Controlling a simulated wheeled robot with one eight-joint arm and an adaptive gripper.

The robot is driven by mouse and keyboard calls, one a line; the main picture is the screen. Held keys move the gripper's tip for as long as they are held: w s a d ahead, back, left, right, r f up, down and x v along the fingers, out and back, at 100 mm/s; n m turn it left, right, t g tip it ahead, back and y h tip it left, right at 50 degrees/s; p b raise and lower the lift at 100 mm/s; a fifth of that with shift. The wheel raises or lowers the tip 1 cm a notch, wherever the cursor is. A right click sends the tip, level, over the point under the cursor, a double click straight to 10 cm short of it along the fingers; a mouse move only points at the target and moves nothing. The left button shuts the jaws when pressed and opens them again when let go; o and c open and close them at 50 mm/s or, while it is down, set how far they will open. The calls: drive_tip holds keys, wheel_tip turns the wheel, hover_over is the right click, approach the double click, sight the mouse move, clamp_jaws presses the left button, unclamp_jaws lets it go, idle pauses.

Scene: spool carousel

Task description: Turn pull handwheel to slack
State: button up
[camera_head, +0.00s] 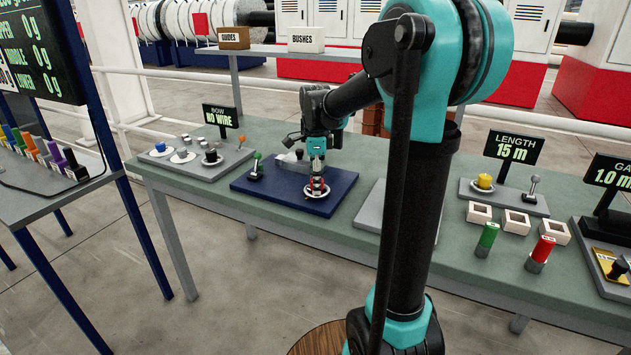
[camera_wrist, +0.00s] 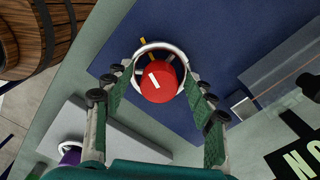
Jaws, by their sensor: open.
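The handwheel has a red hub (camera_wrist: 158,84) with a white line on it and a pale ring (camera_wrist: 137,54) around it. It sits on a dark blue plate (camera_head: 262,187), where its pale rim (camera_head: 309,194) shows low in the head view. My gripper (camera_wrist: 158,95) is open above the wheel, with one finger on each side of the red hub. I cannot tell whether the fingers touch it. A small yellow mark (camera_wrist: 143,41) and a white mark lie by the ring's far edge. In the head view my gripper (camera_head: 317,181) partly hides the wheel.
A green-knobbed lever (camera_head: 256,165) and a grey block (camera_head: 290,162) share the blue plate. A "NO WIRE" sign (camera_head: 219,116) stands over a grey panel to the left. Wooden barrels (camera_wrist: 35,38) show in the wrist view. A bare grey plate (camera_head: 368,212) lies to the right.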

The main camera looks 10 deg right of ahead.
drive_tip(key=c, duration=1.2)
drive_tip(key=shift+o, duration=0.2)
drive_tip(key=shift+n, duration=0.3)
